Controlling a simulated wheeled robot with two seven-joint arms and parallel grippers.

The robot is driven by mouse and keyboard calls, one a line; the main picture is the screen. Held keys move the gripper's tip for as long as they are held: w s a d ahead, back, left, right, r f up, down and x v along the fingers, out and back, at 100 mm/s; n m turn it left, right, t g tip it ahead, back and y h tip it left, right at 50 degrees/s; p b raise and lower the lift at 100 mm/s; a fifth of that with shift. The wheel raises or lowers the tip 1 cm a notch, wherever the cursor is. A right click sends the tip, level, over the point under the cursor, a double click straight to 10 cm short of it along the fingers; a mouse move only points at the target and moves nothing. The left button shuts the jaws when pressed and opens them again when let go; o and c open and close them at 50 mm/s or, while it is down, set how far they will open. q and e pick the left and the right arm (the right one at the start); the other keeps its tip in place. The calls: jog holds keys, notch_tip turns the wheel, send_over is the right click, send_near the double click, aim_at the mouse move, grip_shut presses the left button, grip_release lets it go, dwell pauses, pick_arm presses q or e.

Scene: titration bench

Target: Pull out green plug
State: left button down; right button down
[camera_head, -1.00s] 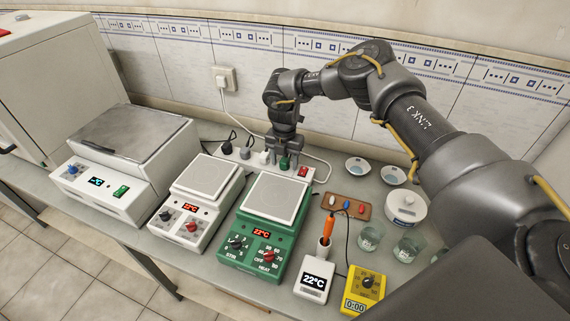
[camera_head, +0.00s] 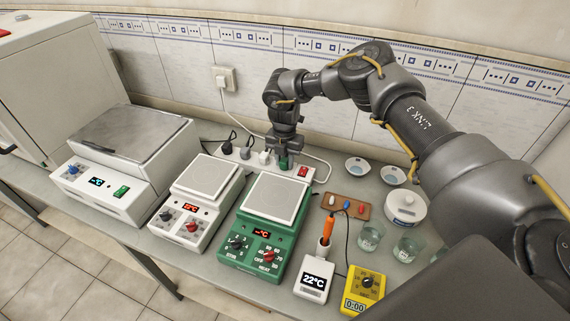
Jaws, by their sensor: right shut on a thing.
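The green plug (camera_head: 283,163) is at the white power strip (camera_head: 237,155) behind the hotplates. My right gripper (camera_head: 284,158) points down over the strip and is shut on the green plug, its fingers hiding much of it. I cannot tell how far the plug stands clear of its socket. The green hotplate (camera_head: 264,231) stands in front of the strip, and its display reads dashes with °C. My left gripper is not in view.
A black plug (camera_head: 228,147) and pale plugs sit in the strip, which has a red switch (camera_head: 303,171). A white hotplate (camera_head: 203,180) stands left of the green one. A tray (camera_head: 346,206), bowls and glass beakers (camera_head: 370,237) stand on the right.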

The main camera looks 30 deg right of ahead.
aim_at(285, 159)
jog(key=shift+r+p, duration=2.2)
jog(key=shift+r, duration=0.85)
